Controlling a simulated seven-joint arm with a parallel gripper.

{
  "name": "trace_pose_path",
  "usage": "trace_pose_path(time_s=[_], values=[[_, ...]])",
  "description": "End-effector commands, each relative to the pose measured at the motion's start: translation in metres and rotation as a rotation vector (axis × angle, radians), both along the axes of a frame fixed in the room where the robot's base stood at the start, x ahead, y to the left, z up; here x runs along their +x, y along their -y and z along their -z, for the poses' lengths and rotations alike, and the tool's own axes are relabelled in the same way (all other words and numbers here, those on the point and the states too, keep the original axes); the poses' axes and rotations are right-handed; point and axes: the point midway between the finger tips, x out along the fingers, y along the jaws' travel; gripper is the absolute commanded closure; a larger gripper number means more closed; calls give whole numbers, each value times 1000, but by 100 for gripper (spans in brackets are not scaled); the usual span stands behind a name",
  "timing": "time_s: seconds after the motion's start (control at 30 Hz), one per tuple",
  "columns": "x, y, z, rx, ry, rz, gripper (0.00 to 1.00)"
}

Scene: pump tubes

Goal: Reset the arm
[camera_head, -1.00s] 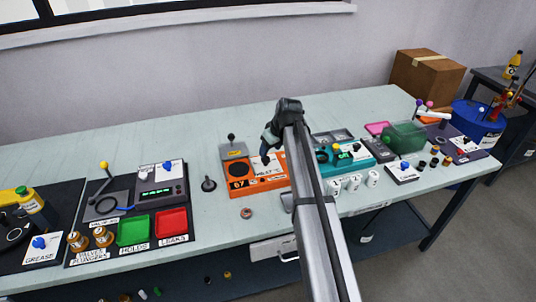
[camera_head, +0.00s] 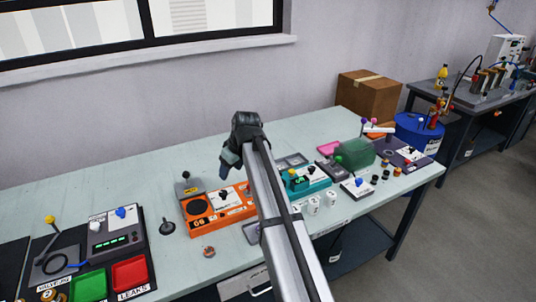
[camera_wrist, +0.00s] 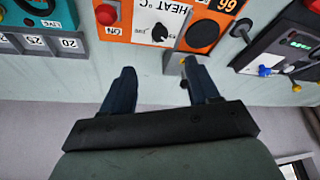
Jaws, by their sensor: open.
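My arm reaches up from the bottom of the head view, in front of the workbench (camera_head: 80,185). My gripper (camera_wrist: 157,75) shows in the wrist view with its two dark fingers spread wide and nothing between them. In the head view the gripper (camera_head: 229,163) is seen from behind, above the bench, partly hidden by the wrist. The orange heater box (camera_head: 205,224) lies beside and below it, and also shows in the wrist view (camera_wrist: 142,22). The arm hides part of the bench to the right of the orange box.
A teal device (camera_head: 310,188), several white cups and a green translucent box (camera_head: 356,152) stand right of the arm. Red (camera_head: 128,273) and green (camera_head: 88,287) trays sit at the front left. A cardboard box (camera_head: 368,97) stands at the back. The bench's back left is clear.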

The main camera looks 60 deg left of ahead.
Motion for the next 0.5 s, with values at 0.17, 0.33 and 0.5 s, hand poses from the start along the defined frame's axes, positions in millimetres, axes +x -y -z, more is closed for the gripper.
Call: trace_pose_path(time_s=[0.17, 0.33, 0.5], values=[[0, 0, 0, 0, 0, 0, 40], [18, 9, 8, -7, -1, 29, 40], [83, 45, 37, -32, -6, 142, 40]])
